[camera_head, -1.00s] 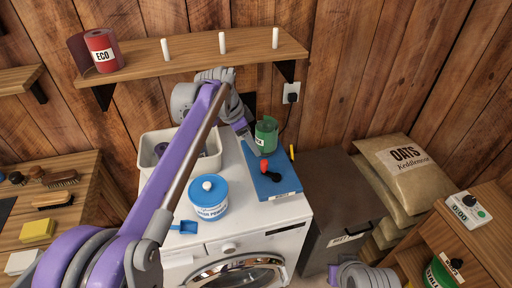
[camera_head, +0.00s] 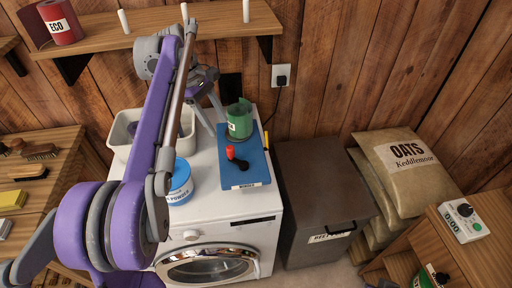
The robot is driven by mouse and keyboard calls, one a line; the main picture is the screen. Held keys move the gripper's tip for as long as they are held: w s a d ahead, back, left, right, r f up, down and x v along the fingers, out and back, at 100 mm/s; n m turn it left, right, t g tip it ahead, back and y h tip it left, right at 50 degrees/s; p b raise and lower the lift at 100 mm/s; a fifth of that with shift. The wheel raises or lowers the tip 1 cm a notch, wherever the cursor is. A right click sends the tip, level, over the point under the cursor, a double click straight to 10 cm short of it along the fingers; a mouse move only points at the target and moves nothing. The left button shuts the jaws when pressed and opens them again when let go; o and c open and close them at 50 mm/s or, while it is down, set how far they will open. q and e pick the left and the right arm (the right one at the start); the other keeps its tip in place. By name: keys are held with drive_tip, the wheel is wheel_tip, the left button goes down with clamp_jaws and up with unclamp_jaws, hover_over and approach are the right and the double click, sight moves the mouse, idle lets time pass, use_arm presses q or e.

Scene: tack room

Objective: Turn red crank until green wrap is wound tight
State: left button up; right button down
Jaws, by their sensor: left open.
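The red crank knob (camera_head: 230,152) stands on a black arm on the blue board (camera_head: 252,172), which lies on top of the white washing machine. The green wrap (camera_head: 240,119) is a roll with a pale label, upright at the board's back end. My left gripper (camera_head: 212,112) is open and empty, just left of the green roll and behind the red knob, apart from the knob. Its purple arm crosses the left half of the view. My right gripper is not in view.
A blue-and-white powder tub (camera_head: 180,182) stands left of the board, partly behind my left arm. A white bin (camera_head: 122,130) is at the back left. A yellow stick (camera_head: 266,140) stands by the board's right edge. A brown lidded bin (camera_head: 318,185) is right of the washer.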

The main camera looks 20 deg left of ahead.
sight(230, 147)
use_arm(q)
drive_tip(key=shift+n, duration=0.4)
drive_tip(key=b+x, duration=0.1)
drive_tip(key=x, duration=0.9)
drive_tip(key=shift+s+f, duration=0.2)
drive_tip(key=shift+f, duration=0.1)
clamp_jaws()
